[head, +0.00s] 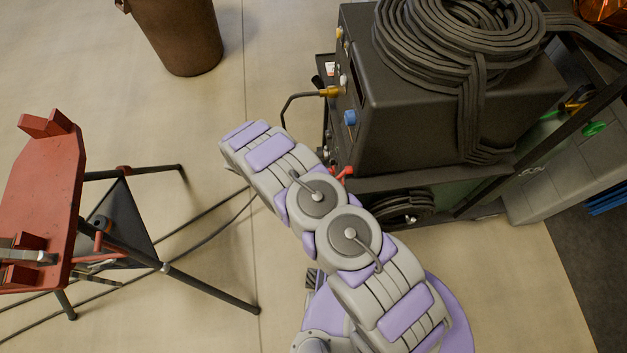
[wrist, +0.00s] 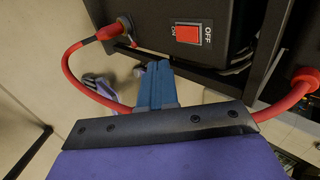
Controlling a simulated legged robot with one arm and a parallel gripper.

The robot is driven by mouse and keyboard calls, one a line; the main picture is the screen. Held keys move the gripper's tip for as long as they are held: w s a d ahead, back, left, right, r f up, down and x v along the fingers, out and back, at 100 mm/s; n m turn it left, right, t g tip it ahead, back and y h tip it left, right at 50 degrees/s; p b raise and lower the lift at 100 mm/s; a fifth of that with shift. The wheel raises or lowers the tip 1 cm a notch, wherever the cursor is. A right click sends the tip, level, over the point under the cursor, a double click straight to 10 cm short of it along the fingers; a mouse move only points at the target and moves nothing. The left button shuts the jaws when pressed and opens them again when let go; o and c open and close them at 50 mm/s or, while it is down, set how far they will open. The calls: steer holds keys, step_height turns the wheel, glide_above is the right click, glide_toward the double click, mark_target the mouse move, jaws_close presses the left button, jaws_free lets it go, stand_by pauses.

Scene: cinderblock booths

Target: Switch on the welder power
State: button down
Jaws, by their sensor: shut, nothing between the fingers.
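The welder (head: 400,135) is a dark box on a cart, at the upper right of the head view. Its power switch (wrist: 188,34) is a red rocker on a dark panel at the top of the wrist view, with ON and OFF labels beside it. I cannot tell which way the rocker is set. My gripper (wrist: 156,68) shows blue fingers, shut and empty, just below and left of the switch in the picture. A gap seems to lie between the fingertips and the switch. In the head view I cannot make out the gripper or the switch.
A coiled black cable (head: 455,40) lies on the welder. Red cables (wrist: 75,80) loop near my fingers in the wrist view. A red-topped stand (head: 45,195) is at the left, a brown bin (head: 178,35) at the top.

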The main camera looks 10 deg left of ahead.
steer(key=d+r+b+x, duration=0.2)
steer(key=b+x, duration=0.1)
steer(key=x, duration=0.8)
steer(key=shift+w, duration=0.25)
steer(key=shift+f, duration=0.1)
